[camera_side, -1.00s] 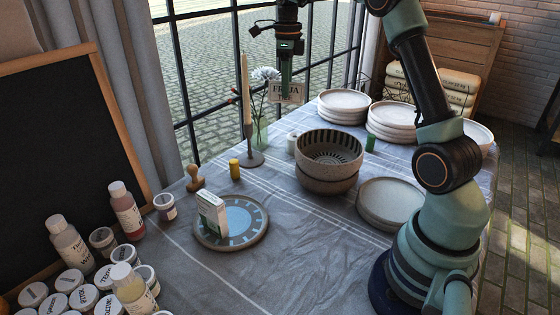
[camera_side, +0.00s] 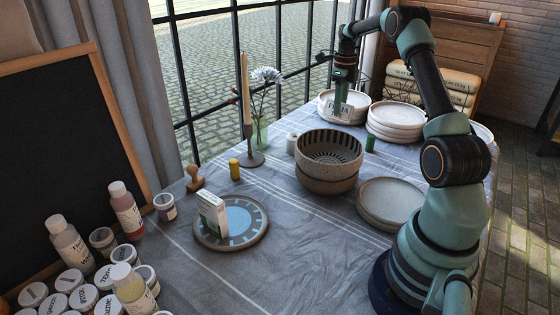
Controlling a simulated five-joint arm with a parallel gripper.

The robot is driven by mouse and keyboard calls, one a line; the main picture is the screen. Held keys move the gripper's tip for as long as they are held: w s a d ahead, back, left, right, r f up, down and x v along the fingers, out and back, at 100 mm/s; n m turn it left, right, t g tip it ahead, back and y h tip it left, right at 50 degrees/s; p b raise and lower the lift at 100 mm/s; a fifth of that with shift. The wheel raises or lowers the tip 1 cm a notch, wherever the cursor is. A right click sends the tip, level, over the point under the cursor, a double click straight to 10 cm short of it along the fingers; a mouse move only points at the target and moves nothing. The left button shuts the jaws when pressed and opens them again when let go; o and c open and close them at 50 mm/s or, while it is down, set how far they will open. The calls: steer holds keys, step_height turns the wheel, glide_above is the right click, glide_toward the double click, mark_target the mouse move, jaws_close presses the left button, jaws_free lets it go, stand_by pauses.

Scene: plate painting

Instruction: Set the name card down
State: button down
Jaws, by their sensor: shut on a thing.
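The name card (camera_side: 340,112) is a small pale card with dark lettering. My gripper (camera_side: 339,97) is shut on it, pointing down, and holds it upright. The card shows in front of the far-left stack of plates (camera_side: 328,98), near its front rim. I cannot tell whether the card touches the plates or hangs above them.
A second plate stack (camera_side: 397,119) stands just right. Patterned bowls (camera_side: 328,162) stand in front, with a green cylinder (camera_side: 370,143) and a small white jar (camera_side: 291,143) near them. A candle (camera_side: 246,95) and flower vase (camera_side: 260,131) stand left.

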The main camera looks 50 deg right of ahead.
step_height(320, 180, down, 12)
steer(key=shift+r, duration=0.15)
stand_by(0.3)
steer(key=c, duration=0.5)
jaws_free()
